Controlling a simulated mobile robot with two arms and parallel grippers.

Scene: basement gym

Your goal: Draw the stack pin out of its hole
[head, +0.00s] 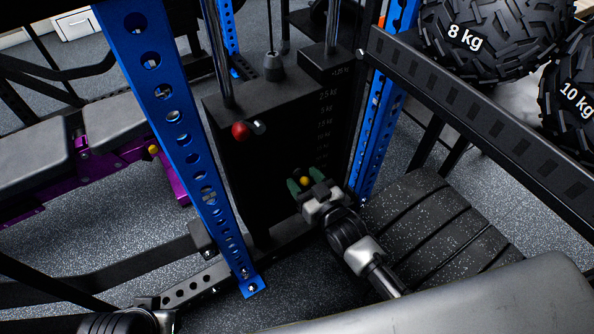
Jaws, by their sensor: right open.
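The black weight stack (262,165) stands in the middle, with white kg labels down its right face. A small yellow knob (305,181), which looks like the head of the stack pin, shows at the lower part of that face. My right gripper (303,184) reaches in from the lower right and is open. Its green fingertips are around or just in front of the yellow knob; I cannot tell whether they touch it. The pin's shaft and hole are hidden. A red knob (240,131) sticks out higher on the stack's left side.
A blue perforated upright (172,110) stands left of the stack, another (378,135) to its right. A black rack rail (480,120) with large 8 kg and 10 kg balls (490,35) crosses the upper right. A purple-framed bench (115,125) is at left.

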